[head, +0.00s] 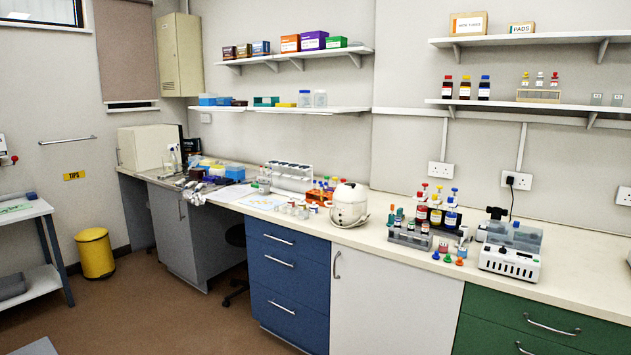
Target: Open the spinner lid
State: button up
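The spinner (349,213) is a small white rounded machine standing on the bench near the middle of the head view.
The bench top (400,254) is bare in front of the spinner. Small tubs (296,209) and an orange rack (321,193) stand to its left. A tube rack (410,235), colored bottles (436,217) and a white device (509,261) stand to its right.

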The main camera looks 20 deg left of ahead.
aim_at(346, 192)
jog(key=u, duration=0.9)
jog(key=i, duration=0.9)
jog(key=u, duration=0.8)
jog(key=i, duration=1.55)
jog(key=z, duration=0.8)
jog(key=i, duration=0.9)
jog(key=z, duration=0.95)
